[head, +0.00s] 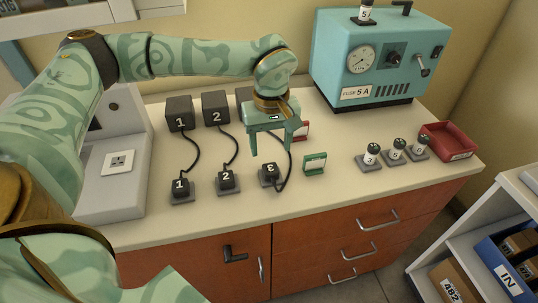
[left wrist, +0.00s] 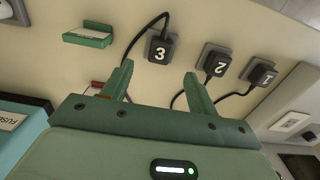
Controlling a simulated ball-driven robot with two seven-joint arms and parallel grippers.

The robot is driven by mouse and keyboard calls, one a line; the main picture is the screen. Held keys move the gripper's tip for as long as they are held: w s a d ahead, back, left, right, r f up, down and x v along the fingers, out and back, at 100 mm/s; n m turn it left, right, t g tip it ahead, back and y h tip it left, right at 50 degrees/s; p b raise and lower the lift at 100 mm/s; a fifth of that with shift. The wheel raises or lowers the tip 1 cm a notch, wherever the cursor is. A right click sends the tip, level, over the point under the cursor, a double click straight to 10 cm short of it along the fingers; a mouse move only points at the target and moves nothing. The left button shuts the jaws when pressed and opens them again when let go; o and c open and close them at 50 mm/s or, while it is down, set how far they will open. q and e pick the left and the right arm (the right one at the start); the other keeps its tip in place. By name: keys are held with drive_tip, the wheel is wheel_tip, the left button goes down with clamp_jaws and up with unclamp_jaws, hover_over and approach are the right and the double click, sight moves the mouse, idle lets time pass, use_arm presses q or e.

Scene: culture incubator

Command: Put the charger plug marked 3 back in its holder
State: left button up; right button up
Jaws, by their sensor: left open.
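The black plug marked 3 (head: 270,171) sits at a grey holder plate near the counter's front; it also shows in the left wrist view (left wrist: 160,49). Its number faces opposite to those on plugs 1 (head: 180,187) and 2 (head: 226,178), and its cable loops round the front. I cannot tell whether it is fully seated in the holder (left wrist: 149,37). My left gripper (head: 270,151) is open and empty, with its fingers pointing down just above and behind plug 3. In the left wrist view its fingertips (left wrist: 158,72) are apart, with plug 3 beyond them. My right gripper is not in view.
Charger blocks 1 (head: 180,113) and 2 (head: 215,108) stand behind, cables running forward. A green card stand (head: 315,164) is right of plug 3.

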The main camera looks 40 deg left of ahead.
use_arm(q)
wheel_tip(320, 180, up, 8)
drive_tip(key=p, duration=0.2)
drive_tip(key=shift+r, duration=0.25)
